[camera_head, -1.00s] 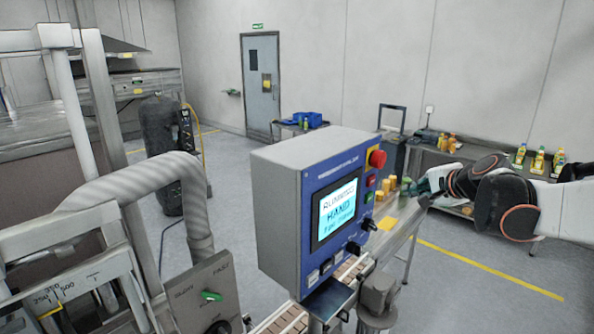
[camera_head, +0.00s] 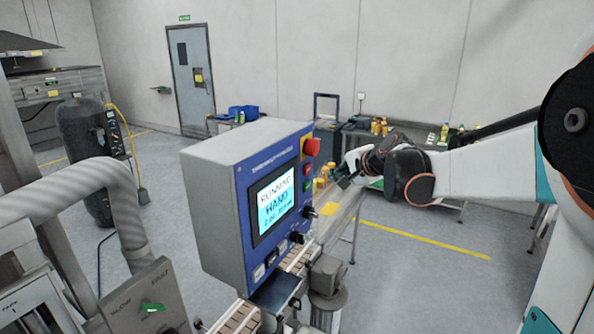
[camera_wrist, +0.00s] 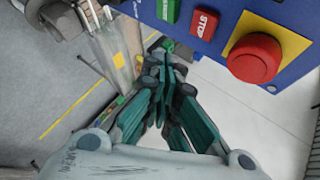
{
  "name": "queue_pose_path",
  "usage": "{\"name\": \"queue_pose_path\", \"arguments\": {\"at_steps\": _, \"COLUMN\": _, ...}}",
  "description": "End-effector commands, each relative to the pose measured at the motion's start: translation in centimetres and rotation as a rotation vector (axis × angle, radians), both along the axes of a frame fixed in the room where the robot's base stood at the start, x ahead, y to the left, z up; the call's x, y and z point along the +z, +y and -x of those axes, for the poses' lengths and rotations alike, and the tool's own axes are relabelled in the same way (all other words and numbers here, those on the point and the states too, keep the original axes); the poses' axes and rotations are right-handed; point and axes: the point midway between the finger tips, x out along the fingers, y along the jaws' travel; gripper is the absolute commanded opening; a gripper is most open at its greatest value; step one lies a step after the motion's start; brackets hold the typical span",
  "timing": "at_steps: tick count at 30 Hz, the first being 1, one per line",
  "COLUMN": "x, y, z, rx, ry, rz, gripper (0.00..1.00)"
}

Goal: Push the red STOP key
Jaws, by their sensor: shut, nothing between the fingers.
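The red STOP key (camera_wrist: 204,23) is a small red block with white lettering on the blue panel face, between a green key (camera_wrist: 168,11) and the large red mushroom button (camera_wrist: 254,58) on its yellow plate. In the head view the STOP key (camera_head: 307,168) sits below the mushroom button (camera_head: 312,147) on the control box's right edge. My gripper (camera_wrist: 168,52) is shut and empty, its fingertips in front of the panel and just below the keys in the wrist view. In the head view my gripper (camera_head: 345,180) is right of the keys, apparently apart from them.
The control box (camera_head: 215,200) has a lit screen (camera_head: 275,203) reading RUNNING HAND. A dark selector knob (camera_head: 310,212) sticks out below the keys. A conveyor (camera_head: 240,316) runs beneath the box. A bench with bottles (camera_head: 445,132) stands behind my arm.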

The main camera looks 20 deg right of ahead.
Motion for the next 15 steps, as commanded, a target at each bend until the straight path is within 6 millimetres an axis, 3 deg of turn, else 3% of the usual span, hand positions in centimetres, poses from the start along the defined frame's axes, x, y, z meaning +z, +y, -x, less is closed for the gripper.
{"name": "queue_pose_path", "arguments": {"at_steps": 6, "x": 0.0, "y": 1.8, "z": -2.2, "rx": 0.002, "ry": -0.001, "rz": 0.000, "gripper": 0.00}}
{"name": "queue_pose_path", "arguments": {"at_steps": 15, "x": 0.0, "y": 2.8, "z": -3.5, "rx": 0.001, "ry": -0.001, "rz": 0.001, "gripper": 0.00}}
